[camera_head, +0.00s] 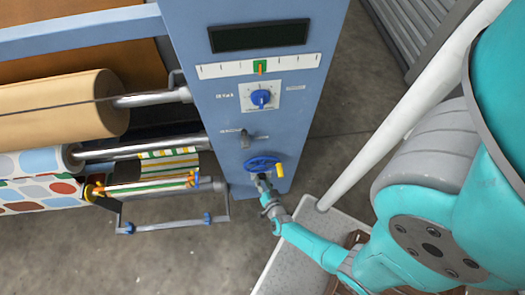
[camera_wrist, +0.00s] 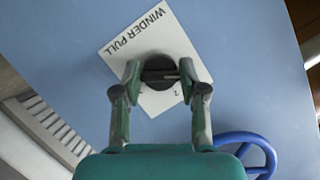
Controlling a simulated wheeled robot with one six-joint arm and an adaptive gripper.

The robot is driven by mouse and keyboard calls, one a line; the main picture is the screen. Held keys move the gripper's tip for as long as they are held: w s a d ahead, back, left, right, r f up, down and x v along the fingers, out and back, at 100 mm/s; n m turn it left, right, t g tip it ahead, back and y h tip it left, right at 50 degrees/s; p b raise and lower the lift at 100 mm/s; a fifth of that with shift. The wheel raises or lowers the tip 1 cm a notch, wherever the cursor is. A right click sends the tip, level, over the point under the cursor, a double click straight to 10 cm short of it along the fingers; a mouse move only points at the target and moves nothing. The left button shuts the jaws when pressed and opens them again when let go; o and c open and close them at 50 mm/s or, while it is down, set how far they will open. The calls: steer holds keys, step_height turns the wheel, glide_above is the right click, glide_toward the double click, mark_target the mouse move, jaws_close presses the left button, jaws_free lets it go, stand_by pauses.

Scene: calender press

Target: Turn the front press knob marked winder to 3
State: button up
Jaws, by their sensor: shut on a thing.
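The black winder knob (camera_wrist: 158,72) sits on a white plate (camera_wrist: 125,42) lettered WINDER PULL on the blue panel. In the wrist view the plate is turned, its lettering slanting and upside down. My gripper (camera_wrist: 160,74) is shut on the knob, one finger on each side. A pale line on the knob's face points right in that view. A small numeral, seemingly 2, shows below the knob; the other marks are hidden or too small to read. In the head view my gripper (camera_head: 262,183) is at the panel, just below the blue handwheel, and hides the knob.
The blue handwheel (camera_head: 262,163) with a yellow handle is close to my gripper; it also shows in the wrist view (camera_wrist: 252,153). Higher on the panel are a small lever (camera_head: 246,138) and a blue dial knob (camera_head: 261,98). Rollers with patterned web (camera_head: 40,180) stand left.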

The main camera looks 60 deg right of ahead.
steer(key=m+t, duration=0.2)
steer(key=m, duration=0.2)
steer(key=m+t, duration=0.2)
steer(key=m, duration=0.2)
steer(key=shift+d+f, duration=0.1)
stand_by(0.3)
steer(key=shift+s+m+t, duration=0.1)
steer(key=shift+m+t, duration=0.4)
steer(key=shift+m, duration=0.5)
stand_by(0.4)
steer(key=o, duration=1.1)
steer(key=shift+o, duration=0.2)
steer(key=v, duration=0.7)
steer(key=shift+s, duration=0.2)
